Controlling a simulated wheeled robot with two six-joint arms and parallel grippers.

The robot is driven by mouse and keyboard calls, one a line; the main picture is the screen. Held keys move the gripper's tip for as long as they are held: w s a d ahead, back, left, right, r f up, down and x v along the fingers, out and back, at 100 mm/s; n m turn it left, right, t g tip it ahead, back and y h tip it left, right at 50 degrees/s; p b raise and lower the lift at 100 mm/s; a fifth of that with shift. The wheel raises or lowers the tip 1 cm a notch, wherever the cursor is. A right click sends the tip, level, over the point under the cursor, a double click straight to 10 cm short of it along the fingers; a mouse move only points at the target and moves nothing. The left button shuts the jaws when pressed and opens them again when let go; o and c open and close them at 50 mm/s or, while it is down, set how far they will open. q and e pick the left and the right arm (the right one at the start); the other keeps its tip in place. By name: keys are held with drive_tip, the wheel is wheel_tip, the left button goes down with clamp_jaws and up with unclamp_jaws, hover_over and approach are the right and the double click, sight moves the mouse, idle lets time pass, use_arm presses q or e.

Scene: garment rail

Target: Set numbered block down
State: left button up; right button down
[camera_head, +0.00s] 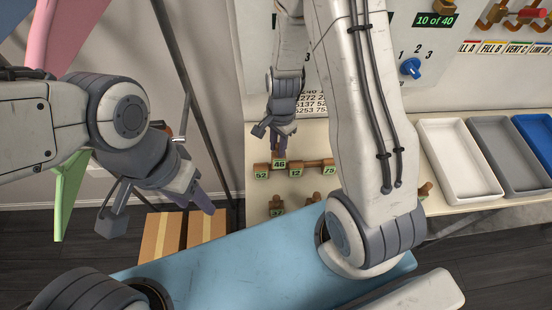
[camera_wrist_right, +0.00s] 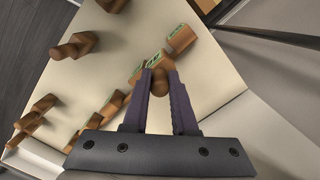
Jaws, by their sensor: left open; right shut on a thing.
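My right gripper (camera_head: 279,148) is shut on the knob of a wooden block with a green label reading 46 (camera_head: 279,163). In the right wrist view the fingers (camera_wrist_right: 160,80) close around the brown knob, and the block (camera_wrist_right: 150,67) shows beyond it. It is between block 52 (camera_head: 262,171) and block 12 (camera_head: 296,171), low over the table (camera_head: 390,150); I cannot tell whether it touches the surface. Block 75 (camera_head: 329,169) stands further right, and block 37 (camera_head: 277,209) is nearer me. My left gripper (camera_head: 199,202) is open, off the table to the left.
Several other knobbed blocks stand nearby, partly hidden by my right arm. A white tray (camera_head: 427,192), a grey tray (camera_head: 479,124) and a blue tray (camera_head: 522,122) are at the right. A panel with a blue dial (camera_head: 411,68) is behind.

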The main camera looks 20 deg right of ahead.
sight(278, 159)
wheel_tip(278, 159, down, 2)
drive_tip(key=shift+f, duration=0.2)
drive_tip(key=shift+f+b, duration=0.6)
drive_tip(key=shift+f, duration=1.25)
drive_tip(key=shift+f, duration=0.2)
drive_tip(key=c, duration=0.7)
unclamp_jaws()
drive_tip(key=shift+r, duration=0.1)
